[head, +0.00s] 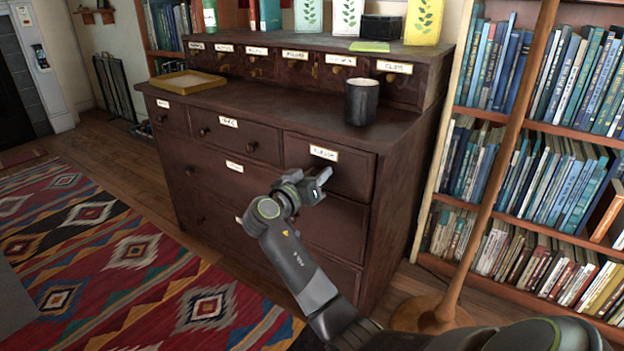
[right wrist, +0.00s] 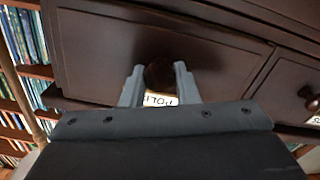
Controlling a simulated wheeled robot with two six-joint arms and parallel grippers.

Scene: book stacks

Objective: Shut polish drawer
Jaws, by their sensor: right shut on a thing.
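The drawer labelled POLISH (head: 350,172) is the right one in the upper row of the dark wooden chest. Its front looks close to flush with the chest; I cannot tell whether a small gap remains. My right gripper (head: 322,182) is at the drawer front, just below its label. In the right wrist view, the fingers (right wrist: 159,78) are shut on the round dark knob (right wrist: 160,72) of the drawer (right wrist: 100,50). Part of the label (right wrist: 160,99) shows between the fingers, upside down. My left gripper is out of view.
A dark cup (head: 361,102) stands on the chest top above the drawer, and a yellow tray (head: 187,84) lies at the left. A wooden pole (head: 500,160) and bookshelves (head: 560,130) stand to the right. A patterned rug (head: 120,260) covers the floor at left.

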